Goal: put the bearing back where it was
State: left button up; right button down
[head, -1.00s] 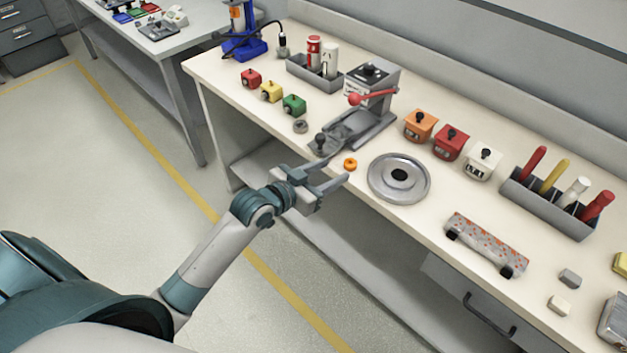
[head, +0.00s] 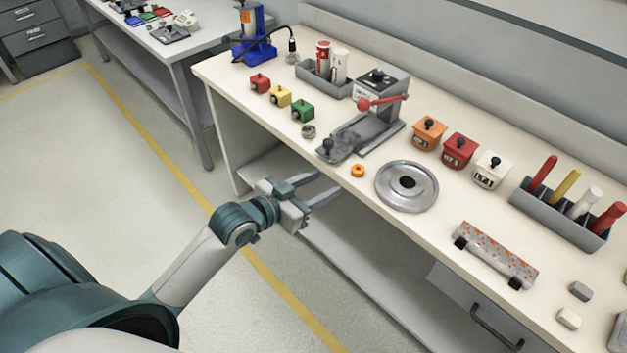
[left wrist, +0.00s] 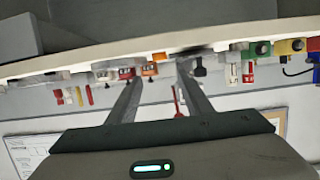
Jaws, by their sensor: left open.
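A small grey metal ring (head: 308,131), which looks like the bearing, lies on the workbench (head: 355,205) in front of the green block, left of the grey press. A small orange ring (head: 358,170) lies near the front edge, between the press and a large round metal disc (head: 407,186). I cannot tell for sure which ring is the bearing. My left gripper (head: 328,184) is open and empty, just off the bench's front edge, with its fingers pointing toward the bench. In the left wrist view its fingers (left wrist: 155,88) are spread with nothing between them. My right gripper is not in view.
The grey press (head: 365,130) with a red-knobbed lever stands behind the rings. Small coloured blocks (head: 280,95) stand left. Orange, red and white boxes (head: 459,150) stand right. A skateboard (head: 495,255) lies at the front right. A tool rack (head: 560,215) stands behind it.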

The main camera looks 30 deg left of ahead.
pick_arm(q)
jog(key=s+a+f+n+g+y, duration=0.1)
jog(key=s+a+f+g, duration=0.15)
jog(key=f, duration=0.95)
jog(key=s+a+f+n+g+y, duration=0.1)
jog(key=s+f+y, duration=0.15)
jog(key=f, duration=0.95)
jog(key=s+a+f+g, duration=0.1)
jog(key=s+f, duration=0.2)
jog(key=f, duration=0.8)
jog(key=s+d+f+g, duration=0.1)
jog(key=s+f+g, duration=0.1)
jog(key=s+f, duration=0.6)
jog(key=s+d+f+g, duration=0.2)
jog(key=s+f, duration=0.7)
jog(key=s, duration=0.6)
jog(key=s+d+f+g, duration=0.2)
jog(key=s+f, duration=0.6)
jog(key=s, duration=0.3)
jog(key=shift+s+f+m+y, duration=0.15)
jog(key=shift+m+y, duration=0.15)
jog(key=shift+y, duration=0.15)
jog(key=shift+g, duration=0.25)
